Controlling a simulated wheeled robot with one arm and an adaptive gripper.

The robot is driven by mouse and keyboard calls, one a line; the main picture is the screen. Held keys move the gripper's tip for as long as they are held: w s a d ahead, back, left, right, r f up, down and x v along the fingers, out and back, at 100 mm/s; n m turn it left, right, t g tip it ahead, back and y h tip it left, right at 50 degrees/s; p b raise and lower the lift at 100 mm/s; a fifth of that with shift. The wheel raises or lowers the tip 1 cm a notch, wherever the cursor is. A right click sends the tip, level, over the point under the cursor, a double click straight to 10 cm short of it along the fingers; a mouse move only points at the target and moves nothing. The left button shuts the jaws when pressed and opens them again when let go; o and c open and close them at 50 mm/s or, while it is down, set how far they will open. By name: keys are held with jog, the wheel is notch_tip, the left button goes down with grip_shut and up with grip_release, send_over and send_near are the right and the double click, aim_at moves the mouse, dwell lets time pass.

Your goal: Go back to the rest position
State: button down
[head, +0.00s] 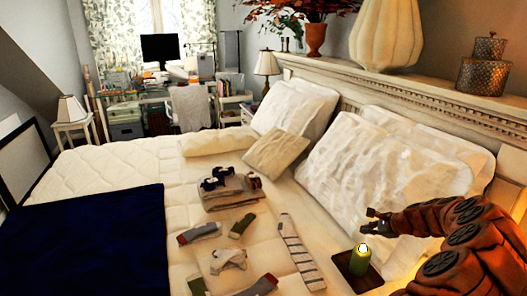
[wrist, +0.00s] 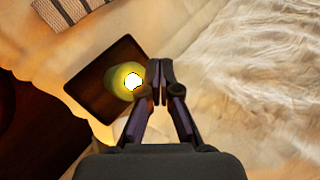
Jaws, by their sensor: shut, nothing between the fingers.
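My gripper (head: 376,220) is above the right side of the bed, near the white pillows and a little above a lit green candle (head: 360,258). In the wrist view my gripper (wrist: 160,72) has its fingertips together with nothing between them. The candle also shows in the wrist view (wrist: 122,84) as a bright glow left of the fingertips. It stands on a dark brown square tray (head: 346,262), which also shows in the wrist view (wrist: 88,98). The gripper appears apart from the candle and tray.
White pillows (head: 385,165) lean against the headboard (head: 420,105) beside my arm. A dark blue blanket (head: 85,235) covers the left part of the bed.

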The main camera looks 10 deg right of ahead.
jog(key=a+r+n+y, duration=0.1)
jog(key=a+r+n, duration=0.15)
jog(key=a, duration=0.25)
jog(key=a+r+n+y, duration=0.1)
jog(key=a+r+n, duration=0.1)
jog(key=a+r, duration=0.3)
jog(key=s+a+r+n+g, duration=0.3)
jog(key=s+a+r+n, duration=0.15)
jog(key=s+a, duration=0.45)
jog(key=s+a+r+n+g, duration=0.35)
jog(key=s+a+n, duration=0.2)
jog(key=a, duration=0.65)
jog(key=s+a+n+g+h, duration=0.2)
jog(key=s+n, duration=0.2)
jog(key=s, duration=1.1)
jog(key=s+d+f+n+h, duration=0.1)
jog(key=s+d+h, duration=0.1)
jog(key=s, duration=0.7)
jog(key=s+d+f+n+g+h, duration=0.1)
jog(key=s+d+n+h, duration=0.1)
jog(key=s, duration=0.7)
jog(key=shift+d, duration=0.7)
jog(key=shift+g, duration=0.25)
